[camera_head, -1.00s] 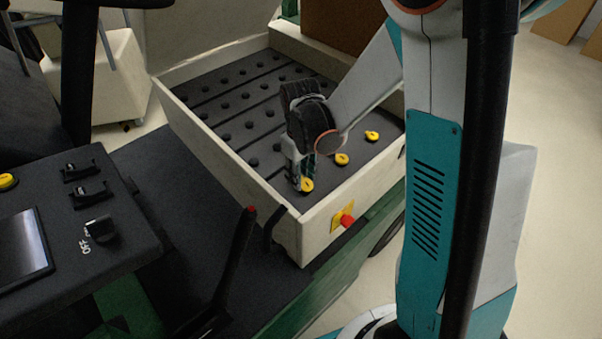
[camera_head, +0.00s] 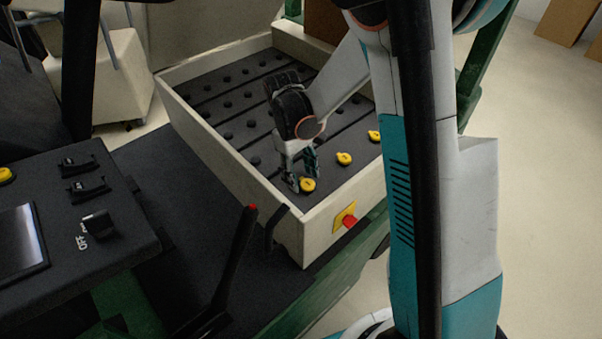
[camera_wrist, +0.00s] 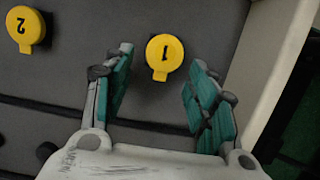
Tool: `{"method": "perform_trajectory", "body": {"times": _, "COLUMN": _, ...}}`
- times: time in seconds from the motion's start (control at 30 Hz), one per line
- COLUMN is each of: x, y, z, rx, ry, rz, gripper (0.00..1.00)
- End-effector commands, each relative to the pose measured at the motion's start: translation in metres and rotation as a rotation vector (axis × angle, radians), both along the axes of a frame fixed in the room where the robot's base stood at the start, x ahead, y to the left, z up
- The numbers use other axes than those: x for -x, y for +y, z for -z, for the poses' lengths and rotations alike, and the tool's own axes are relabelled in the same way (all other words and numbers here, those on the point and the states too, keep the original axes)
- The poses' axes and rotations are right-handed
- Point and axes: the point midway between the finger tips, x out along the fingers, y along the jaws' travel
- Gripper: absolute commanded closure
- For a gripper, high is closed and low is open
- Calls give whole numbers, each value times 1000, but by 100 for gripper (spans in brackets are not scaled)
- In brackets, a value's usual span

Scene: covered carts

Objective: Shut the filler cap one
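Filler cap one (camera_wrist: 165,52) is a round yellow cap with a small tab, marked 1, in the upper middle of the wrist view. In the head view, it is the nearest yellow cap (camera_head: 308,186) at the front corner of the cart's dark top. My gripper (camera_wrist: 161,60) is open and empty, with a teal-padded finger on either side of the cap. A gap shows between each finger and the cap. In the head view my gripper (camera_head: 303,179) points down at the cap. I cannot tell whether the cap is fully closed.
Filler cap two (camera_wrist: 25,28) is at the upper left of the wrist view. Further yellow caps (camera_head: 344,159) line the cart's edge. The cart's pale raised rim (camera_head: 215,146) borders the top. A red button (camera_head: 349,222) sits on the front. A red-tipped lever (camera_head: 236,254) stands nearby.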

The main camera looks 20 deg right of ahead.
Motion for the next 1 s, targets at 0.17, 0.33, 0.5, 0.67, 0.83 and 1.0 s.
{"method": "perform_trajectory", "body": {"times": 0.17, "x": 0, "y": 0, "z": -1, "rx": 0, "ry": 0, "rz": 0, "gripper": 48}}
{"method": "perform_trajectory", "body": {"times": 0.33, "x": -4, "y": 2, "z": -16, "rx": 0, "ry": 0, "rz": 0, "gripper": 48}}
{"method": "perform_trajectory", "body": {"times": 0.5, "x": -11, "y": 5, "z": -48, "rx": 0, "ry": 0, "rz": 0, "gripper": 48}}
{"method": "perform_trajectory", "body": {"times": 0.67, "x": -19, "y": 8, "z": -79, "rx": 0, "ry": 0, "rz": 0, "gripper": 48}}
{"method": "perform_trajectory", "body": {"times": 0.83, "x": -25, "y": 10, "z": -103, "rx": 0, "ry": 0, "rz": 0, "gripper": 48}}
{"method": "perform_trajectory", "body": {"times": 1.0, "x": -27, "y": 12, "z": -115, "rx": 0, "ry": 0, "rz": 0, "gripper": 48}}
